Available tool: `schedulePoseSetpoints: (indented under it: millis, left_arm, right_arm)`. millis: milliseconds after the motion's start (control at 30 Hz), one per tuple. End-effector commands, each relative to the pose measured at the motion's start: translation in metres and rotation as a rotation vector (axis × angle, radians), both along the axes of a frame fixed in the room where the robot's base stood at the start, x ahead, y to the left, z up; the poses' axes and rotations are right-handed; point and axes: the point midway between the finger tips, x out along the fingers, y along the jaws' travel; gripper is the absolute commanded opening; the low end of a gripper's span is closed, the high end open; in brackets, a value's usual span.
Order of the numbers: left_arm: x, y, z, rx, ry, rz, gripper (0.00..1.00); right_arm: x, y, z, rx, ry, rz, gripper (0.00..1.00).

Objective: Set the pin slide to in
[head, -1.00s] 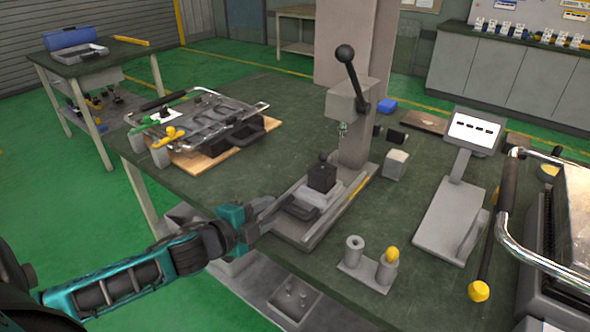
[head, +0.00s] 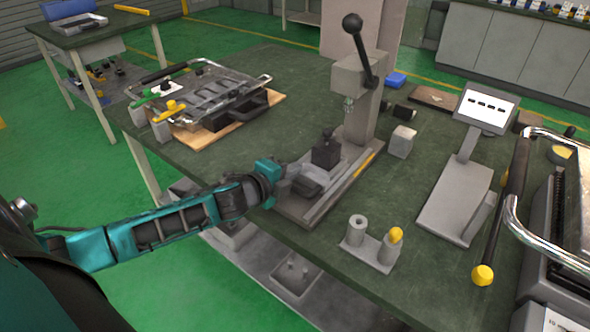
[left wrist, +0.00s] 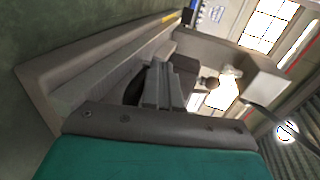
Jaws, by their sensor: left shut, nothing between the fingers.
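The lever press (head: 362,105) stands on the green bench with a long grey base (head: 345,190). A black block with a small knob (head: 326,153) sits on this base, on what looks like the pin slide. Whether the slide is in or out I cannot tell. My left gripper (head: 308,180) is over the front end of the base, just in front of the black block. In the left wrist view its fingers (left wrist: 164,85) are together and empty, pointing along the base toward the press column. Contact with the slide cannot be made out. My right gripper is not in view.
A two-post holder (head: 370,246) with one yellow-capped pin stands right of the base. A display stand (head: 455,200) and a machine with a chrome handle (head: 520,225) are farther right. A metal frame fixture (head: 205,100) on a wooden board lies at the back left.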

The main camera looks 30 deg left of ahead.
Motion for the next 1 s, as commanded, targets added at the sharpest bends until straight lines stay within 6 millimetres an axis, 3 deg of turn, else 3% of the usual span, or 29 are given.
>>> schedulePoseSetpoints:
  millis: [200,667,1000]
  left_arm:
    - [0.013,-0.001,-0.004,0.000,-0.001,0.000,0.00]
    - [0.017,-0.001,-0.005,-0.001,0.000,0.000,0.00]
    - [0.066,-0.005,-0.003,-0.001,-0.004,0.001,0.00]
  right_arm:
    - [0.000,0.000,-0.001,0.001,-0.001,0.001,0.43]
    - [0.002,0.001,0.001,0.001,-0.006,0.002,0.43]
    - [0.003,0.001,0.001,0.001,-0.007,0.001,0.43]
